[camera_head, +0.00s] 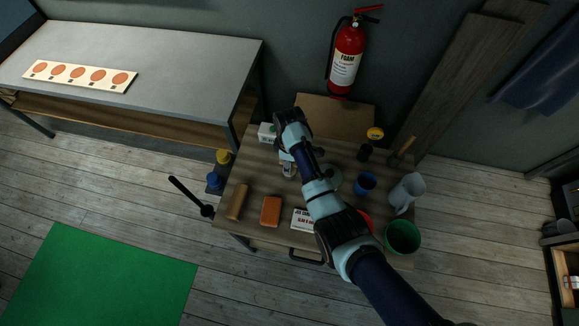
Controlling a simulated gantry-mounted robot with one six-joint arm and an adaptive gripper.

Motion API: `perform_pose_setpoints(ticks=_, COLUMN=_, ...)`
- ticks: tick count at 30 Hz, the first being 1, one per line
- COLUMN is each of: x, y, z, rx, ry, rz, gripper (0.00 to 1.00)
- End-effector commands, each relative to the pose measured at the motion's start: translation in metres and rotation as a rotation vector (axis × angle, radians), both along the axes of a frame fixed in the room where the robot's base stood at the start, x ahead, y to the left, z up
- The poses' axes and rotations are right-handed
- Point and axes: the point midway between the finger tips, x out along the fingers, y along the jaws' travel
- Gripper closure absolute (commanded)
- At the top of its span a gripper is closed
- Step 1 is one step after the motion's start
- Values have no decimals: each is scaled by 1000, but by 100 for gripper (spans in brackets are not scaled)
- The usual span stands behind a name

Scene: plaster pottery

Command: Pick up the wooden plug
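A brown wooden-looking cylinder (237,202) lies near the left front of the wooden worktable (250,170). It may be the wooden plug, but I cannot tell for sure. My arm reaches in from the lower right over the table. My gripper (289,171) is at the arm's far end, low over the back left part of the table, up and to the right of the cylinder and apart from it. The fingers are small and partly hidden by my wrist. A small pale item shows at the fingers, too unclear to name. I cannot tell whether the fingers hold it.
An orange-brown block (270,211) and a white card (301,219) lie along the front. A white box (267,132) stands at the back left. A blue cup (365,184), white pitcher (406,190) and green bucket (402,236) crowd the right. A fire extinguisher (346,60) hangs behind.

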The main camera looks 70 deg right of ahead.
Motion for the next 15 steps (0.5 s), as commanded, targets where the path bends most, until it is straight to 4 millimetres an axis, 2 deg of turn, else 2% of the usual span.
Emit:
perform_pose_setpoints(ticks=2, x=0, y=0, z=-7, rx=1, ry=0, rz=0, gripper=46)
perform_pose_setpoints(ticks=8, x=0, y=0, z=-8, rx=-1, ry=-1, rz=0, gripper=46)
perform_pose_setpoints(ticks=11, x=0, y=0, z=-8, rx=-1, ry=-1, rz=0, gripper=59)
perform_pose_setpoints(ticks=15, x=0, y=0, z=-8, rx=-1, ry=-1, rz=0, gripper=82)
